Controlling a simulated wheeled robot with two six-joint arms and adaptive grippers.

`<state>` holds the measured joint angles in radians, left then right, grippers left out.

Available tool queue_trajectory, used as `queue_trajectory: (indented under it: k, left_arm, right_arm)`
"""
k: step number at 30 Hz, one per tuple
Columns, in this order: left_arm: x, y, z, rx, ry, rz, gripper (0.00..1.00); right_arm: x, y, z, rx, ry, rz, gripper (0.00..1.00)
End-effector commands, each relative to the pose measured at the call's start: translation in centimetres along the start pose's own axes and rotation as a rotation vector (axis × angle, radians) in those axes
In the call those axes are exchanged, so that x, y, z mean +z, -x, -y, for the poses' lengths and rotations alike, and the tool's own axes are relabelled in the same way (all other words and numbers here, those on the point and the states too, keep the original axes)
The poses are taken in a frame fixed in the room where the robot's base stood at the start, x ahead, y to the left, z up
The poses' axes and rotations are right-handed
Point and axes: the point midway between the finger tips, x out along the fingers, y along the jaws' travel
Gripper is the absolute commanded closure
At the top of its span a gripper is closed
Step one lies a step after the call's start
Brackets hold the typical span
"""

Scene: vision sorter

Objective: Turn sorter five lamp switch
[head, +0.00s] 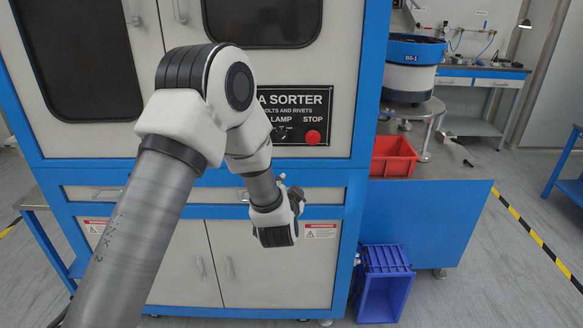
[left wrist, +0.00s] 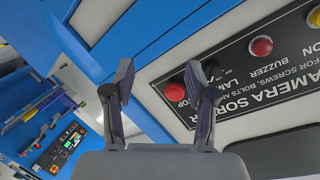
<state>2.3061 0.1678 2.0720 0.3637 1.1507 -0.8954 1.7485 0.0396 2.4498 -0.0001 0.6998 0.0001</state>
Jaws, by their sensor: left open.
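The sorter's black control panel (head: 318,100) is on the front of the white and blue cabinet, with LAMP and STOP labels visible. The dark lamp switch (head: 283,131) shows just beside my arm, left of the red stop button (head: 313,137). In the left wrist view the lamp switch (left wrist: 211,69) is partly hidden behind the right-hand finger. The stop button (left wrist: 174,92) shows between the fingers there. My left gripper (left wrist: 163,85) is open and empty, apart from the switch. In the head view it is below the panel and mostly hidden by my wrist.
A red buzzer button (left wrist: 261,46) is farther along the panel. A red bin (head: 394,157) stands on the bench at right, near a blue bowl feeder (head: 414,50). A blue crate (head: 384,285) is on the floor.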

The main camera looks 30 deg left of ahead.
Motion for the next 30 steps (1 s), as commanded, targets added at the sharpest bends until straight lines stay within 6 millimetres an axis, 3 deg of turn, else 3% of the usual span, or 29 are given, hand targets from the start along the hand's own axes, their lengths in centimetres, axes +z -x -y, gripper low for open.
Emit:
queue_trajectory:
  k: [1, 3, 6, 18, 26, 27, 30]
  left_arm:
    - [-1.6, -1.1, 2.4, -0.103, -0.018, -0.056, 0.44]
    - [-3.9, -1.4, 5.6, -0.201, -0.045, -0.091, 0.44]
    - [-5.4, -1.9, 7.7, -0.254, -0.063, -0.106, 0.44]
    - [-6.2, -8.2, 9.3, -0.249, -0.065, -0.104, 0.44]
    - [-6.2, -8.7, 9.3, -0.246, -0.067, -0.104, 0.44]
    - [-6.2, -8.7, 9.3, -0.246, -0.067, -0.104, 0.47]
    - [-6.2, -8.7, 9.2, -0.246, -0.067, -0.104, 0.83]
  right_arm:
    - [0.0, -2.4, 0.0, 0.000, 0.001, -0.001, 0.60]
    - [-0.1, -2.9, 0.0, 0.000, 0.001, -0.001, 0.60]
    - [-0.1, -2.6, 0.0, 0.000, 0.000, -0.002, 0.60]
    - [-0.1, -1.4, 0.0, 0.000, 0.000, -0.002, 0.60]
    - [-0.1, -1.4, 0.0, 0.000, 0.000, -0.001, 0.60]
    - [-0.1, -1.4, 0.0, 0.000, 0.000, -0.001, 0.60]
    - [-0.1, -1.4, 0.0, 0.000, 0.000, -0.001, 0.60]
